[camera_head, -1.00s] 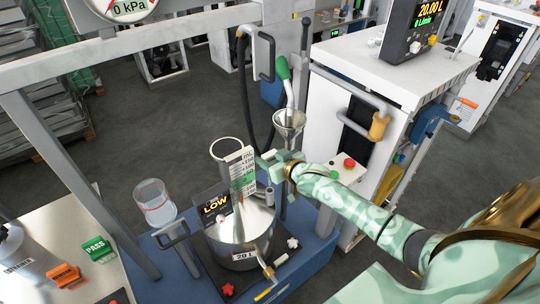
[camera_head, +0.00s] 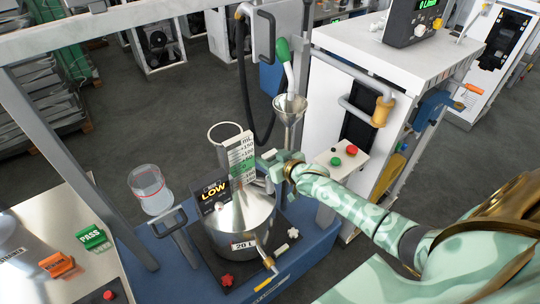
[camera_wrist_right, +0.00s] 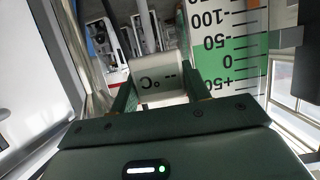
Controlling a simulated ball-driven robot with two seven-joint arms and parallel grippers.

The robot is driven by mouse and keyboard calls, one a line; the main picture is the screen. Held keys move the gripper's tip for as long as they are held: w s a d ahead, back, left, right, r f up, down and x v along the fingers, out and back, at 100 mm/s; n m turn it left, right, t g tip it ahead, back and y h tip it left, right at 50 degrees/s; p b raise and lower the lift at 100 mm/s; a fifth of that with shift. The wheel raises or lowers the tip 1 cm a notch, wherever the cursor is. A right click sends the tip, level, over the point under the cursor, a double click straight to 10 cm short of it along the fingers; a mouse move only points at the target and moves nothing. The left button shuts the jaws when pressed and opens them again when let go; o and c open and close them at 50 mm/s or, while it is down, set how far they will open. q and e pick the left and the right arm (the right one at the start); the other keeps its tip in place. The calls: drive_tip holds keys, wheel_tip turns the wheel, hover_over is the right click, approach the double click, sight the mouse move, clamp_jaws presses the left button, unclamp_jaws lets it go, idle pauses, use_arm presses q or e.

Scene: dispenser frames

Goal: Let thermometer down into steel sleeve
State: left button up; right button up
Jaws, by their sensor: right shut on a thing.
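My right gripper (camera_head: 268,162) is beside the graduated white and green scale, above the steel can (camera_head: 245,218). In the right wrist view its fingers (camera_wrist_right: 160,90) are shut on a white block marked °C, the thermometer head (camera_wrist_right: 158,72). The thermometer's stem is hidden from both views. In the head view the thermometer is too small and covered to make out well. I cannot pick out the steel sleeve with certainty; the area below the gripper is partly hidden. My left gripper is not in view.
The scale (camera_head: 240,158) stands close left of the gripper, with a LOW display (camera_head: 214,191) at the can. A steel funnel (camera_head: 290,106) stands behind. A button box (camera_head: 342,156) is to the right.

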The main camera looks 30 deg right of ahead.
drive_tip(key=shift+f+b, duration=0.9)
drive_tip(key=shift+f, duration=0.85)
drive_tip(key=o, duration=1.1)
drive_tip(key=shift+d+f, duration=0.1)
drive_tip(key=shift+c, duration=0.2)
drive_tip(key=shift+s+a, duration=0.15)
drive_tip(key=shift+a, duration=0.05)
